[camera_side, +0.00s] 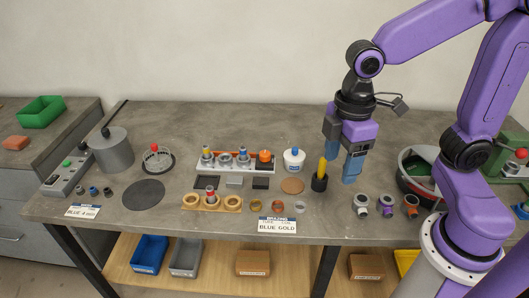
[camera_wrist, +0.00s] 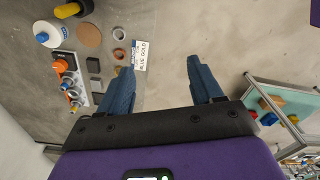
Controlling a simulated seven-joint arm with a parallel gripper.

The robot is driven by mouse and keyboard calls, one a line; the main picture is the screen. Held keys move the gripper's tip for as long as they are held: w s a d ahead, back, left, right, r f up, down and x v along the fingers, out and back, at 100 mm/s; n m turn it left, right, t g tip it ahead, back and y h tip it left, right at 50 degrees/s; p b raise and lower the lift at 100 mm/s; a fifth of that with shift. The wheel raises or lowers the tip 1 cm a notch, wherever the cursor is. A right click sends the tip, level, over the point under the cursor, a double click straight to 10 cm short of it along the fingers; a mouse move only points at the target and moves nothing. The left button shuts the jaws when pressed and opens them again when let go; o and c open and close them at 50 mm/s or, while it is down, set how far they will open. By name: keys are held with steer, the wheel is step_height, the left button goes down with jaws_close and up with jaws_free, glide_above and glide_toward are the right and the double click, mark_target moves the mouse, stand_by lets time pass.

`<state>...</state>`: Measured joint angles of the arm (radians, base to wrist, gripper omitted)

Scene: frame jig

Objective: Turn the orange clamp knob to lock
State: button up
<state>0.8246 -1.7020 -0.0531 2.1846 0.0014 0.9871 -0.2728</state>
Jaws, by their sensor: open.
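The orange clamp knob (camera_side: 264,155) sits at the right end of a white jig rail (camera_side: 232,167) in the middle of the bench. In the wrist view the orange knob (camera_wrist: 60,66) shows at the left, well outside my fingers. Whether the knob is turned cannot be told.
A white bottle (camera_side: 294,160) stands between the knob and my gripper. A brown disc (camera_side: 292,186) and a wooden holder (camera_side: 211,202) lie in front of the rail. Several small fittings (camera_side: 387,205) and a round bin (camera_side: 417,172) are to the right. A label card (camera_side: 277,225) lies at the front edge.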

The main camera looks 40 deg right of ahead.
steer(key=w+a, duration=0.1)
steer(key=w, duration=0.8)
steer(key=n, duration=0.2)
glide_above(264, 153)
step_height(264, 153, down, 4)
step_height(264, 153, down, 17)
steer(key=shift+s+f, duration=0.1)
steer(key=c, duration=1.1)
